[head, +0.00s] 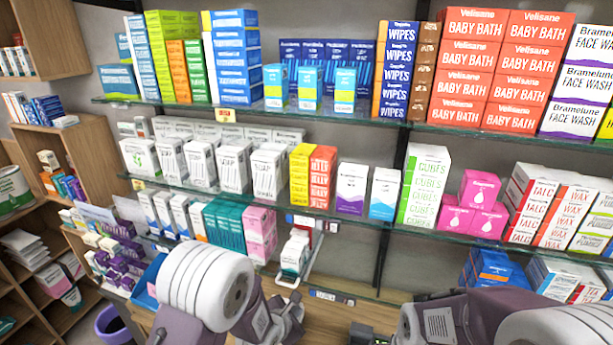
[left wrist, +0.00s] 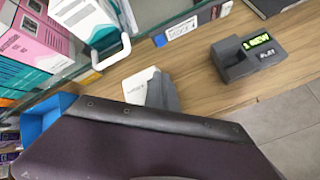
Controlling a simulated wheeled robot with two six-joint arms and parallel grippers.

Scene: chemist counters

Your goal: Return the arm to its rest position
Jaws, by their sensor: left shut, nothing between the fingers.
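My left arm (head: 205,285) is folded in low at the front of the head view, with its white round joint nearest. My left gripper (head: 287,318) is beyond it, low above the wooden counter, shut and empty; its fingertips are hard to make out. My right arm (head: 500,318) shows at the lower right. My right gripper is out of view. A dark part of my own arm fills the lower left wrist view.
Glass shelves (head: 330,222) with packed boxes stand ahead, close above my arms. A grey device with a green display (left wrist: 250,55) sits on the wooden counter (left wrist: 205,85). A blue bin (left wrist: 45,118) is at left. A purple waste bin (head: 112,325) stands lower left.

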